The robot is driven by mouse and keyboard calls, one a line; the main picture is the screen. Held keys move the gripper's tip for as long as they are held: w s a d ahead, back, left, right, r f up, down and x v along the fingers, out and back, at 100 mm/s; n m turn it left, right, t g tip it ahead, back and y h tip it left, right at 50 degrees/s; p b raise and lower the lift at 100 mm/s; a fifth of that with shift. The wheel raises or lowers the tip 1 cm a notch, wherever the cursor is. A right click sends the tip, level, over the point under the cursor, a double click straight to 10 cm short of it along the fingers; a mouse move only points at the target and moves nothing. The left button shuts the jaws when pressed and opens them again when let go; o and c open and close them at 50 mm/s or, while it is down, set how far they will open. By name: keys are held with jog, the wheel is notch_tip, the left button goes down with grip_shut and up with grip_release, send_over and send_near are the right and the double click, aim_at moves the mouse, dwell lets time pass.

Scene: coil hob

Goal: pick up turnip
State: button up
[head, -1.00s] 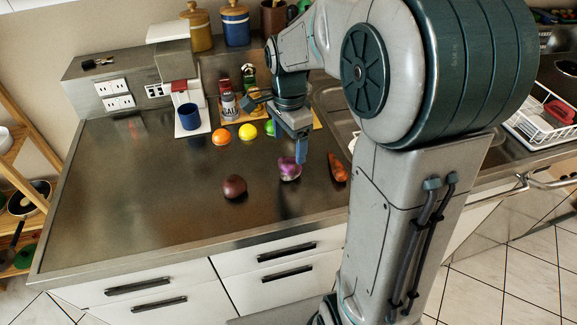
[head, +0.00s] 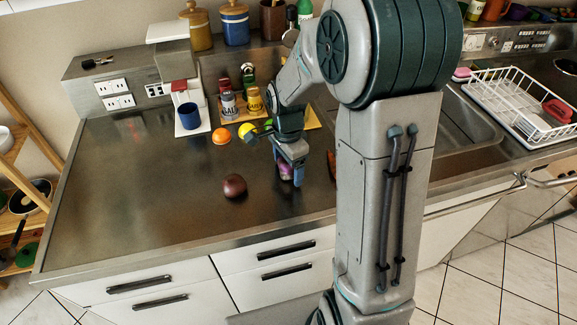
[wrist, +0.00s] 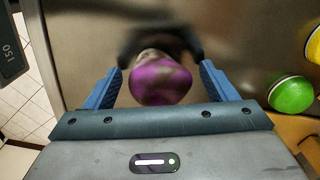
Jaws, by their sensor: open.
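The purple and white turnip (wrist: 162,82) lies on the metal counter. In the wrist view it is between the two blue fingers of my gripper (wrist: 160,88), with a gap on each side. In the head view my gripper (head: 288,172) is right at the turnip (head: 285,172), which is partly hidden by the fingers. My gripper is open and points down.
A dark brown round vegetable (head: 235,186) lies to the left. An orange fruit (head: 221,136), a yellow fruit (head: 246,130) and a blue mug (head: 189,116) are behind. The counter's left side is clear. A sink and dish rack (head: 522,105) are at right.

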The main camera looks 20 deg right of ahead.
jog(key=c, duration=1.1)
jog(key=shift+r, duration=0.15)
